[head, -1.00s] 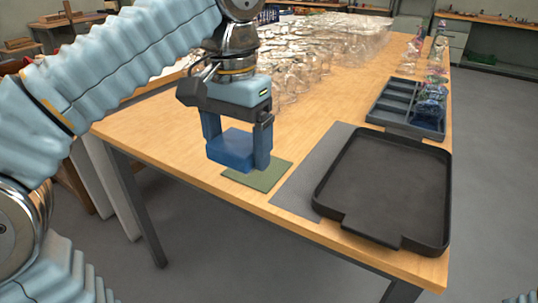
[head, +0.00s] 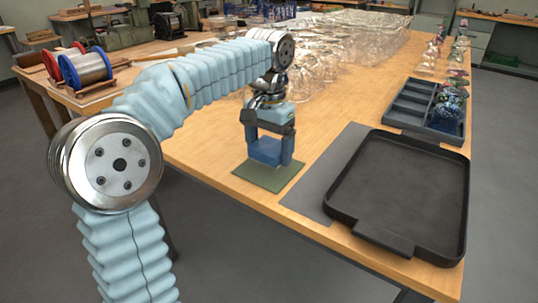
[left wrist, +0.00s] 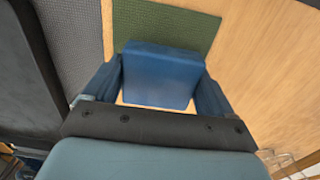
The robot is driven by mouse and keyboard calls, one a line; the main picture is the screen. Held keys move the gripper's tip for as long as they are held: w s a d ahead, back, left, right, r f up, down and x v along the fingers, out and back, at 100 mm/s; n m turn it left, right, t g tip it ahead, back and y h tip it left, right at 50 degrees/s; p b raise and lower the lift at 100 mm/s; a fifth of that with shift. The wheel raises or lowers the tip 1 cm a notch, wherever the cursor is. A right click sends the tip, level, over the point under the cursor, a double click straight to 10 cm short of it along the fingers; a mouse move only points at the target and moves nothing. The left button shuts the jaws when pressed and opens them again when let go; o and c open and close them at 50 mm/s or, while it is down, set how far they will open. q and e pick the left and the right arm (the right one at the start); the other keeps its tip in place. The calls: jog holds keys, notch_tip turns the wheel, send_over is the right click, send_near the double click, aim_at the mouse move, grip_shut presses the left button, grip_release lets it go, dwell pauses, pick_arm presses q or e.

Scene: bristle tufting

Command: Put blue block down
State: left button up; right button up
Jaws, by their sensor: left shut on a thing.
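My left gripper (head: 268,153) is shut on the blue block (head: 265,151), with a finger on each side of it. The block is low over the green mat (head: 268,178); I cannot tell whether it touches the mat. In the left wrist view the blue block (left wrist: 160,75) fills the space between the fingers. The green mat (left wrist: 168,25) shows beyond the block there. My right gripper is not in view.
A black tray (head: 345,205) lies on a grey mat (head: 318,190) to the right. A compartment box (head: 415,100) stands behind the tray. Many clear glass pieces (head: 330,60) crowd the table's back. Wire spools (head: 85,68) stand at the far left.

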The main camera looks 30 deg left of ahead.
aim_at(269, 146)
pick_arm(q)
jog(key=shift+s+f, duration=0.1)
jog(key=shift+f, duration=0.9)
jog(key=shift+f, duration=0.2)
jog(key=o, duration=0.7)
jog(key=shift+o, duration=0.2)
jog(key=shift+r, duration=0.3)
notch_tip(269, 146, up, 11)
jog(key=shift+f+p, duration=0.1)
jog(key=shift+p, duration=0.75)
jog(key=shift+r, duration=0.5)
